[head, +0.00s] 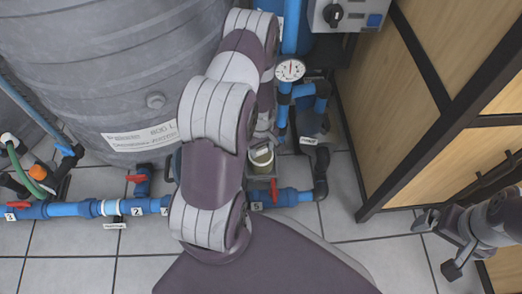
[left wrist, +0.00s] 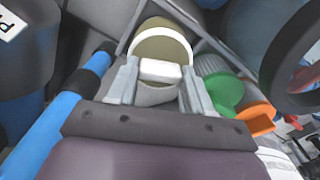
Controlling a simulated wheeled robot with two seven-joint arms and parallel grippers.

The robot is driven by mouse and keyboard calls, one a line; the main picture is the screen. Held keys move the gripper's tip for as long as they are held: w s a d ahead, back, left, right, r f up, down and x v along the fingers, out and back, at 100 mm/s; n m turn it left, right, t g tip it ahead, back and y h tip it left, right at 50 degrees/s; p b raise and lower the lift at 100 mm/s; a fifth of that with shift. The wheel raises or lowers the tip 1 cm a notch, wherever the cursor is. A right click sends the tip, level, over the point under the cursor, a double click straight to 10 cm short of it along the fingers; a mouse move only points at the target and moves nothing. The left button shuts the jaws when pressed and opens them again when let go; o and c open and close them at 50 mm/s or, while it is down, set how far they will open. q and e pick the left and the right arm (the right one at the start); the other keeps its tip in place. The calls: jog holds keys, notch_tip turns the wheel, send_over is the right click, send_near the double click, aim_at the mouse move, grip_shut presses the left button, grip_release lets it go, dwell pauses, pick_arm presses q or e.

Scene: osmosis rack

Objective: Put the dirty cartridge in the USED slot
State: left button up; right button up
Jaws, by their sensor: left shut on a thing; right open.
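The cartridge is a cylinder with an olive-beige end and a white rim; it shows in the left wrist view (left wrist: 163,45) and, small and partly covered by my arm, in the head view (head: 262,157). My left gripper (left wrist: 158,74) is shut on it, with one finger on each side and a white block between them. In the head view, my left arm hides most of that gripper. My right gripper (head: 440,245) is open and empty at the lower right, above the floor. I cannot make out a slot marked USED in either view.
A large grey tank (head: 110,75) stands at the left. Blue pipes (head: 75,209) with red valve handles run low across the floor. A pressure gauge (head: 290,69) is on the upright pipe. A wooden cabinet (head: 410,100) stands at the right. Tiled floor (head: 345,220) between is clear.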

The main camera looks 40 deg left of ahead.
pick_arm(q)
jog(key=o, duration=1.4)
jog(key=shift+c, duration=0.2)
jog(key=d+r+m+p, duration=0.3)
jog(key=r+p, duration=0.1)
jog(key=r, duration=0.8)
jog(key=d+r+m+p, duration=0.3)
jog(key=d+r+p, duration=0.1)
jog(key=r, duration=0.8)
jog(key=s+d+r+m+t, duration=0.1)
jog(key=s+d+r+m, duration=0.4)
jog(key=s+r+m, duration=0.1)
notch_tip(320, 180, up, 3)
jog(key=shift+s+d+f+m, duration=0.1)
jog(key=shift+s+d+m, duration=0.3)
jog(key=shift+s, duration=0.25)
